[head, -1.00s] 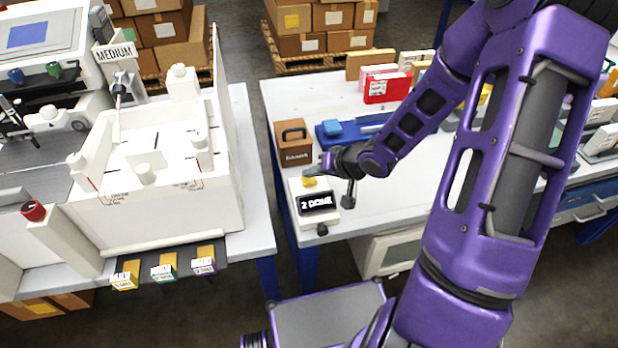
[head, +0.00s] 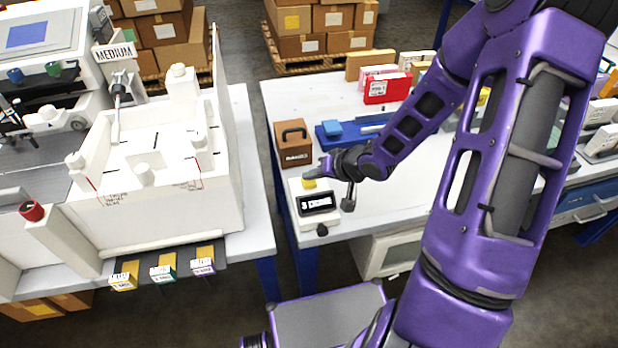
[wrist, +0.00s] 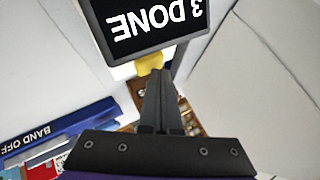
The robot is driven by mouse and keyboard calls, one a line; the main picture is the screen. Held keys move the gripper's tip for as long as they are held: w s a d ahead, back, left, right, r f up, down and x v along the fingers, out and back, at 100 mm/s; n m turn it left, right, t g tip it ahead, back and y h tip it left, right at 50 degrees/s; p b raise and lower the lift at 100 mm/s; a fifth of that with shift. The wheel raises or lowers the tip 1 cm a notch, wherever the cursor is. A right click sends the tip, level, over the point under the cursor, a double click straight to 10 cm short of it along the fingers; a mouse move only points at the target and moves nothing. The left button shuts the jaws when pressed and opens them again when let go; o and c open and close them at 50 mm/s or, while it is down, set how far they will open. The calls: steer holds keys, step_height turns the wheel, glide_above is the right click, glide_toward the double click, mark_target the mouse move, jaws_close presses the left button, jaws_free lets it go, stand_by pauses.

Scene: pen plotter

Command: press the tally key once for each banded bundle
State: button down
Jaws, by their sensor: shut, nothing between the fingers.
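The tally counter (head: 336,222) is a white box on the right bench. Its dark display (head: 317,202) reads "3 DONE", and it shows upside down in the wrist view (wrist: 148,22). The yellow tally key (head: 308,184) sits behind the display; it also shows in the wrist view (wrist: 150,63). My gripper (head: 324,164) is shut and empty, its tips right by the key. I cannot tell whether they touch it. Three banded bundles lie on a dark shelf at the left machine's front: yellow (head: 124,275), teal (head: 163,268) and purple (head: 203,261).
A brown box with a handle (head: 293,145) stands just behind the counter. The white machine (head: 165,225) fills the left bench, with a floor gap between benches. Bench space right of the counter is clear.

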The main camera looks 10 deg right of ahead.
mark_target(312, 183)
steer(key=shift+r+p, duration=1)
steer(key=shift+p, duration=0.15)
step_height(312, 183, up, 3)
steer(key=shift+f+p, duration=0.1)
steer(key=shift+p, duration=0.95)
steer(key=shift+r, duration=1.1)
